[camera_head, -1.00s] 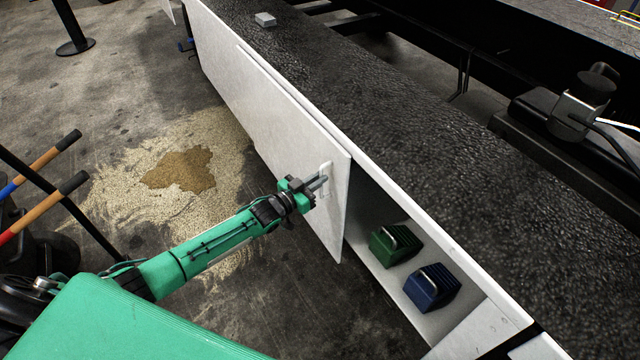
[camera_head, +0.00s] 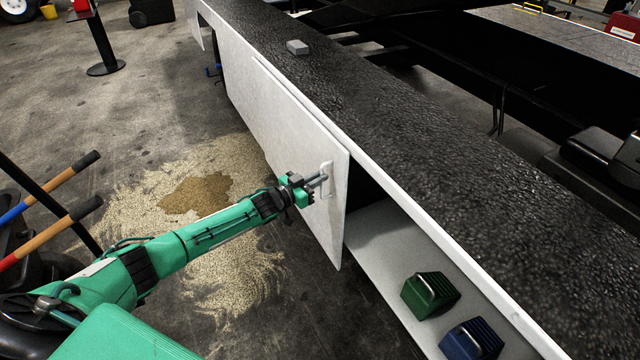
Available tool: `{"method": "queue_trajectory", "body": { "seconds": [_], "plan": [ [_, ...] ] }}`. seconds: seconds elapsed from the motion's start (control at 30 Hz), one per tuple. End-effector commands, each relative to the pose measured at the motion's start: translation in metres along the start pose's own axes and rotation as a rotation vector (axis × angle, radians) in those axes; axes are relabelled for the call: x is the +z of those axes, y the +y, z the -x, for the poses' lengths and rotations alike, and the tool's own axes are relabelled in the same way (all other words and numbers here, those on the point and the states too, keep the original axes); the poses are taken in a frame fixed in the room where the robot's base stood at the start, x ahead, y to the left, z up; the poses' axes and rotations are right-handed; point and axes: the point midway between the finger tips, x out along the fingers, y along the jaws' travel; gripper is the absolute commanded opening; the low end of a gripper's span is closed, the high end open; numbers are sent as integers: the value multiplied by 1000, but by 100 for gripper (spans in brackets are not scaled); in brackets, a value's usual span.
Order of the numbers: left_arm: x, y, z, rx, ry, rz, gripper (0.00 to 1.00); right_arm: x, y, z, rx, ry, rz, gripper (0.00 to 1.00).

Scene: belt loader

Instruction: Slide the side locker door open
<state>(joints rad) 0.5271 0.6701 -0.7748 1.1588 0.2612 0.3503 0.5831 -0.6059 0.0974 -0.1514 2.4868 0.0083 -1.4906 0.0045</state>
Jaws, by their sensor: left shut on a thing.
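The white side locker door (camera_head: 297,135) hangs on the long side of the loader, slid part of the way toward the far left. My left gripper (camera_head: 322,180) is shut on the door's white handle (camera_head: 328,168) near its right edge. Right of that edge the locker is open and shows its pale floor (camera_head: 385,245). A green ribbed block with a handle (camera_head: 430,294) and a blue one (camera_head: 472,340) lie on that floor. The locker's part behind the door is hidden. My right gripper is out of the picture.
The loader's dark rough top (camera_head: 420,145) runs along above the locker, with a small grey block (camera_head: 297,47) on it. Damp granules (camera_head: 205,190) lie on the floor beside my left arm. Long-handled tools (camera_head: 45,235) stand at the left. A black post (camera_head: 103,45) stands at the back.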

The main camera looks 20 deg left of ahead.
Motion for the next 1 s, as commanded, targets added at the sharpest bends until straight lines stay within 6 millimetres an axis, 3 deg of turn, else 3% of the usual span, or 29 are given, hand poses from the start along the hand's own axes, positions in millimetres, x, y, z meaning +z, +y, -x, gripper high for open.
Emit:
{"method": "queue_trajectory", "body": {
  "seconds": [0.3, 0.33, 0.43, 0.77, 1.0],
  "plan": [
    [0, -2, 0, -2, -1, -1, 0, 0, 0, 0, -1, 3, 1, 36],
    [0, -2, 0, -2, -1, -1, 15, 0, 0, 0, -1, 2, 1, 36],
    [0, -2, 0, -2, -1, -1, 33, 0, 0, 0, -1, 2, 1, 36],
    [0, -1, 2, -1, -1, 0, 33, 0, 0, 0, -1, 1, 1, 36],
    [0, -1, 30, -1, -3, 1, 33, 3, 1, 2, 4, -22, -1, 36]
  ]
}}
